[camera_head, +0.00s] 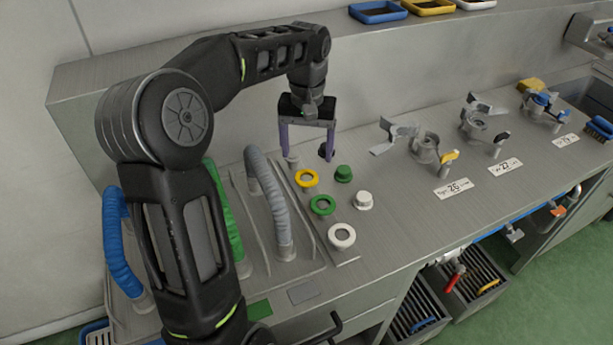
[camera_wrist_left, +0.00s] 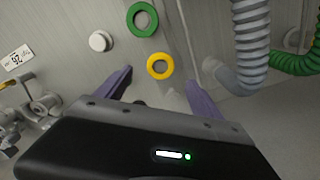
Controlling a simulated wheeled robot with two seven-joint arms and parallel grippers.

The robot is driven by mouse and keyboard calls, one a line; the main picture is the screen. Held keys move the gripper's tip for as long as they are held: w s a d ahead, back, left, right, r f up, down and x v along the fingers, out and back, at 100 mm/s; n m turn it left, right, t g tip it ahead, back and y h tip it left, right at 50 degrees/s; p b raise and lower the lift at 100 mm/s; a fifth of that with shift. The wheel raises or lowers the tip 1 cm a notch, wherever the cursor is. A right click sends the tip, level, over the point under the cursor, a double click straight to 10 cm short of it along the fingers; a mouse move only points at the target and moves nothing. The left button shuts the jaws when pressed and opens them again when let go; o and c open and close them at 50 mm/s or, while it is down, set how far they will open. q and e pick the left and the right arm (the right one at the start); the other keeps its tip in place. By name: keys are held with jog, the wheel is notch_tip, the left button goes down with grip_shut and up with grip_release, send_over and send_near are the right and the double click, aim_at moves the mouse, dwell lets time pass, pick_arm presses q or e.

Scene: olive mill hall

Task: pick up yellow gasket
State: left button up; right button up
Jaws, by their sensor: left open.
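The yellow gasket (camera_head: 306,178) is a flat ring lying on the grey metal worktop, at the back of a short row of rings. It also shows in the left wrist view (camera_wrist_left: 160,66), just beyond the fingers and roughly between them. My left gripper (camera_head: 308,158) points down with its two purple fingers apart and nothing between them. It is above and slightly behind the yellow gasket and does not touch it. In the left wrist view the fingers (camera_wrist_left: 160,88) flank the space just below the ring. My right gripper is not in view.
A green ring (camera_head: 322,205) and a white ring (camera_head: 341,236) lie in front of the yellow one. A green plug (camera_head: 343,173) and a white plug (camera_head: 363,200) stand to their right. A grey hose (camera_head: 268,190) rises on the left. Metal valve parts (camera_head: 424,148) stand further right.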

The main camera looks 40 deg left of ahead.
aim_at(306, 179)
pick_arm(q)
jog(key=shift+f, duration=0.95)
notch_tip(306, 179, down, 5)
jog(key=shift+f+p, duration=0.1)
jog(key=shift+p, duration=0.55)
jog(key=shift+c, duration=0.4)
jog(key=c, duration=1.3)
